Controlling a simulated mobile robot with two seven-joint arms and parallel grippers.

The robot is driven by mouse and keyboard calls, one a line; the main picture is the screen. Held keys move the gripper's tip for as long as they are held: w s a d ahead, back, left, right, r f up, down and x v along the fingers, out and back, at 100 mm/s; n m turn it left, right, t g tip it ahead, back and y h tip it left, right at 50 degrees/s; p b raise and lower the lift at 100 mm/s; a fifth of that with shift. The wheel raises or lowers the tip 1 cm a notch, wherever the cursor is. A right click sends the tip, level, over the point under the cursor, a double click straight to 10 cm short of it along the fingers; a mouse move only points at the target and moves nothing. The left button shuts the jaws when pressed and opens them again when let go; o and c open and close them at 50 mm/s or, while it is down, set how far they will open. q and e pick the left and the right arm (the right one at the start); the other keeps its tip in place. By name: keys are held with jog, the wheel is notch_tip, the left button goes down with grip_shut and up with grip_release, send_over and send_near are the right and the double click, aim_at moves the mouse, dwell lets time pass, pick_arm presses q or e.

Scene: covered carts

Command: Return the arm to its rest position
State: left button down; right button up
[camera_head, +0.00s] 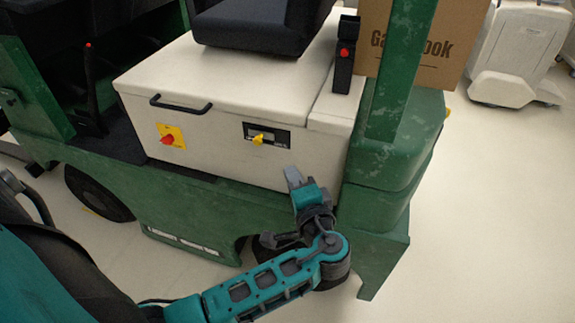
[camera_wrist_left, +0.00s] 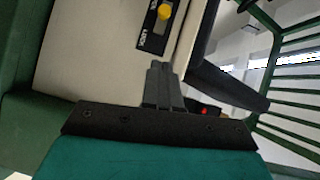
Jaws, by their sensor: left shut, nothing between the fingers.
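My left gripper (camera_head: 293,177) is in front of the white side panel of the green cart, low and to the right of a yellow knob (camera_head: 258,139). Its fingers are shut with nothing between them, and no contact with the panel can be made out. In the left wrist view the shut fingers (camera_wrist_left: 158,75) point toward the panel, with the yellow knob (camera_wrist_left: 164,12) on a black plate beyond them. My left arm reaches in from the bottom left in the head view. My right gripper is not in view.
The white box of the cart (camera_head: 225,90) has a black handle (camera_head: 181,104) and a red knob (camera_head: 167,139) on a yellow plate. A green post (camera_head: 402,70) and a cardboard box (camera_head: 440,45) stand at the right.

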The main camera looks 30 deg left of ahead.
pick_arm(q)
jog(key=shift+s+d, duration=0.25)
jog(key=shift+d, duration=0.05)
dwell(0.4)
jog(key=s+d+f+g+h, duration=0.1)
jog(key=s+d+f+h, duration=0.2)
jog(key=f, duration=0.4)
jog(key=s+f+g+h, duration=0.1)
jog(key=s+f+h, duration=0.2)
jog(key=f+h, duration=0.35)
jog(key=s+d+n+t+h, duration=0.2)
jog(key=s+n+h, duration=0.2)
jog(key=s+h, duration=0.1)
jog(key=shift+s+d, duration=0.25)
jog(key=shift+s, duration=0.55)
jog(key=shift+f, duration=0.1)
